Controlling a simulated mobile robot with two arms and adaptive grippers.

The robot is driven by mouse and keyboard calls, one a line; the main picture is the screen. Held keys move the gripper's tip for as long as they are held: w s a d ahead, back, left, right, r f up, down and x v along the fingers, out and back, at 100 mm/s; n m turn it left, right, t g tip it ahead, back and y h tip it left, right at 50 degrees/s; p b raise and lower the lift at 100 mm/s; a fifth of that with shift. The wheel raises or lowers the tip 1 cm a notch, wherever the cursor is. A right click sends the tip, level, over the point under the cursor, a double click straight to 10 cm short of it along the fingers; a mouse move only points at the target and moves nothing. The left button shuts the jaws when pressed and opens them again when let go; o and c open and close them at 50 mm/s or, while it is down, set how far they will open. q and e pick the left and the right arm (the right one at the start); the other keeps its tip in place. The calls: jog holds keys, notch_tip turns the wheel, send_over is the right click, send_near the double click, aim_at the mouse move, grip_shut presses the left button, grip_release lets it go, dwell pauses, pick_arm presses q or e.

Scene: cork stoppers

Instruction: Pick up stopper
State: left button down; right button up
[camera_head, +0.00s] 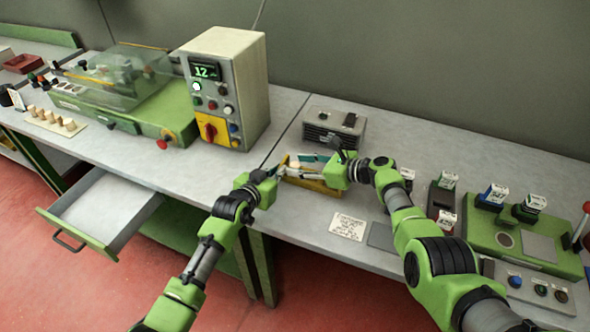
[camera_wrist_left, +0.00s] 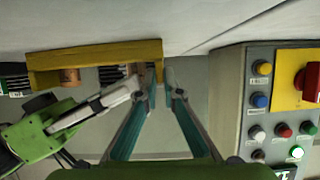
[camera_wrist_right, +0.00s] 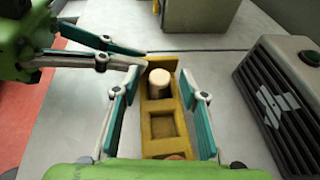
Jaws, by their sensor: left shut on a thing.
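A yellow tray (camera_wrist_right: 160,109) with compartments lies on the grey table. A pale cork stopper (camera_wrist_right: 157,85) stands in its end compartment, and the compartment beside it is empty. Part of another brown stopper (camera_wrist_right: 175,157) shows at the bottom of the right wrist view; it appears in the left wrist view (camera_wrist_left: 70,76). My left gripper (camera_wrist_left: 161,78) is shut on the end wall of the tray, close to the pale stopper. My right gripper (camera_wrist_right: 158,75) is open above the tray, its fingers on either side, with nothing between them held.
A grey vented box (camera_head: 333,127) stands just behind the tray. A control box (camera_head: 225,85) is to the left. A paper note (camera_head: 348,226) and a dark flat pad (camera_head: 381,236) lie in front. More stoppers (camera_head: 55,120) stand far left, near an open drawer (camera_head: 105,210).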

jog(key=c, duration=0.6)
notch_tip(320, 180, up, 10)
dwell(0.4)
pick_arm(q)
jog(key=c, duration=2.1)
grip_release()
jog(key=v, duration=1.2)
